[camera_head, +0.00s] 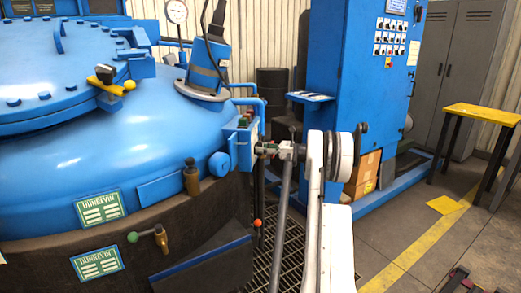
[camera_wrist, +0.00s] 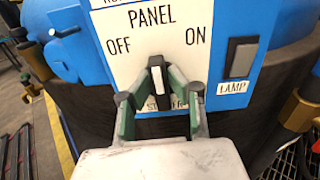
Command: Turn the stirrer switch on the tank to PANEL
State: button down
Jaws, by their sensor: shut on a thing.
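The stirrer switch (camera_wrist: 157,77) is a dark knob with a white mark on the white label plate (camera_wrist: 115,62) of the blue tank box. The plate reads PANEL at the top, OFF at left and ON at right. The white mark stands upright, in line with PANEL. My gripper (camera_wrist: 157,92) is shut on the stirrer switch, with a green-grey finger on each side. The lettering below the knob is partly hidden by the fingers. In the head view my gripper (camera_head: 268,149) reaches the side of the blue box (camera_head: 240,140) on the tank (camera_head: 140,140); the knob is hidden there.
A dark rocker switch (camera_wrist: 241,57) labelled LAMP sits right of the stirrer switch. A blue control cabinet (camera_head: 350,75) stands behind my arm. A yellow-topped table (camera_head: 480,113) is at right.

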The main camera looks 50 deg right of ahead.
dwell(0.3)
jog(key=c, duration=1.7)
grip_release()
jog(key=shift+d, duration=0.1)
jog(key=v, duration=1.2)
